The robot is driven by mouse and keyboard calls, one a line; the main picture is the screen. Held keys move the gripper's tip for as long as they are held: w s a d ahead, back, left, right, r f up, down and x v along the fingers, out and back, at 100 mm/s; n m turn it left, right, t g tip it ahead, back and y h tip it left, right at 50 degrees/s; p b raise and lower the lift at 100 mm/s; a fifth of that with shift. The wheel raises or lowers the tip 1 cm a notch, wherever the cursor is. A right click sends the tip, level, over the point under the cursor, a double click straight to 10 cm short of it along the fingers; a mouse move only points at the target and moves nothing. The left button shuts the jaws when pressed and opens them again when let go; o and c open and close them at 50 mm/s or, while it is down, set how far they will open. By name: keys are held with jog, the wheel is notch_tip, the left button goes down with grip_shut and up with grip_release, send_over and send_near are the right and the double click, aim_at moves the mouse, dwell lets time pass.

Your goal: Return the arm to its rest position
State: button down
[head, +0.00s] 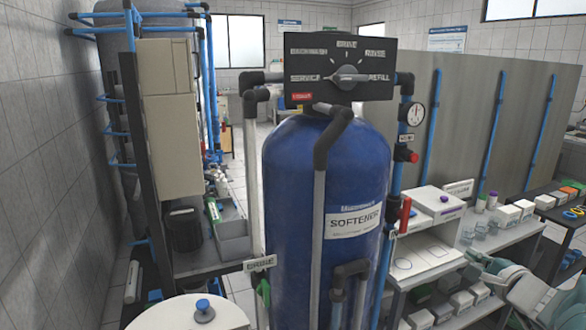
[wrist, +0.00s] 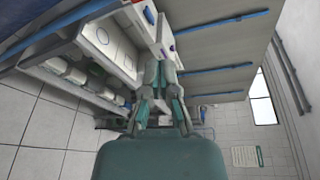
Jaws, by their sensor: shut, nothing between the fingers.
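My gripper (wrist: 159,72) is in the middle of the wrist view, with its green and grey fingers drawn together and nothing held between them. The wrist view is turned on its side. Green parts of my arm show at the lower right of the head view, beside the low shelf unit; whether the fingertips show there is unclear. The blue softener tank (head: 330,240) stands upright in the centre of the head view. Its black control head (head: 340,70) has a grey knob (head: 349,77).
The shelf unit (head: 425,245) holds white boxes, close to my arm. A grey panel (head: 480,110) with blue pipes stands behind it. A pressure gauge (head: 414,113) and a red valve (head: 405,210) are right of the tank. A white lidded drum (head: 200,312) is at front left.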

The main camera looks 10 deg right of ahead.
jog(key=s+a+f+n+g+y, duration=0.1)
jog(key=a+n+g+y, duration=0.4)
jog(key=a, duration=0.8)
jog(key=a+f+n+g+y, duration=0.2)
jog(key=a+n, duration=0.5)
jog(key=a, duration=0.6)
jog(key=s+a+f+n+g+h, duration=0.1)
jog(key=s+a+n+g+h, duration=0.1)
jog(key=s+n, duration=0.3)
jog(key=s+a+f+n+g+h, duration=0.1)
jog(key=s+a+n+h, duration=0.2)
jog(key=s+a+n, duration=0.2)
jog(key=shift+s+a+f+n+g, duration=0.3)
jog(key=shift+s+n+g, duration=0.15)
jog(key=shift+s, duration=0.7)
